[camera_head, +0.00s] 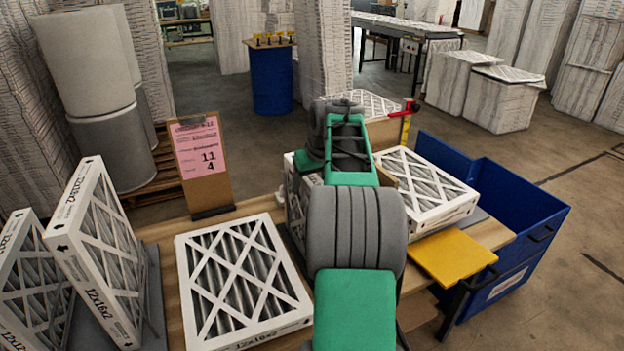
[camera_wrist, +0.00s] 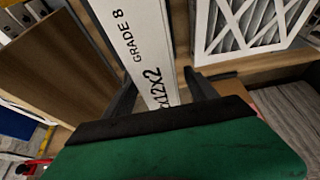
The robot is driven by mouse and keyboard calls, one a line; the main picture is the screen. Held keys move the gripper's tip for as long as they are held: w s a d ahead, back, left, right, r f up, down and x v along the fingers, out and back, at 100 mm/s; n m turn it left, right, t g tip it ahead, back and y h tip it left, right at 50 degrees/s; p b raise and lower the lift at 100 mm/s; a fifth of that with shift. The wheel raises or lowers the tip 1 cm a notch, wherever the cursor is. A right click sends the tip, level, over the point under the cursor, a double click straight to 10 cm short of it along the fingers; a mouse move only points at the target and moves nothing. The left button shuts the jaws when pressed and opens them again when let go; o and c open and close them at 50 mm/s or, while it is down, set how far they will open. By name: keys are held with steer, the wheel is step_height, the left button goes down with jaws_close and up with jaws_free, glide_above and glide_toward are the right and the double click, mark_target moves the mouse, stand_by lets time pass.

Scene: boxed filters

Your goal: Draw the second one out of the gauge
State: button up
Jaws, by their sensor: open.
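My gripper (camera_wrist: 160,90) is open, with one dark finger on each side of a white filter edge (camera_wrist: 138,38) printed "GRADE 8" and "x12x2". I cannot tell whether the fingers touch it. A brown wooden panel (camera_wrist: 55,75), seemingly part of the gauge, stands left of that filter in the wrist view. In the head view my arm hides my gripper and most of the gauge; a wooden part (camera_head: 384,133) shows behind it with a yellow scale (camera_head: 405,130) and red handle (camera_head: 411,106). A white filter side (camera_head: 296,200) shows left of my arm.
A filter lies flat (camera_head: 242,280) on the wooden bench left of my arm. Other filters stand in a rack (camera_head: 100,255) at far left. More filters lie stacked (camera_head: 425,188) at right, near a yellow plate (camera_head: 452,257) and blue bin (camera_head: 515,210). A pink card (camera_head: 199,150) stands behind.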

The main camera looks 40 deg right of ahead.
steer(key=shift+c, duration=0.3)
jaws_close()
stand_by(0.3)
steer(key=shift+r, duration=0.15)
steer(key=shift+r+p, duration=3.4)
steer(key=shift+r, duration=0.55)
step_height(320, 180, up, 3)
steer(key=p, duration=0.2)
steer(key=shift+p, duration=0.35)
steer(key=shift+r+p, duration=0.5)
steer(key=shift+r, duration=1.95)
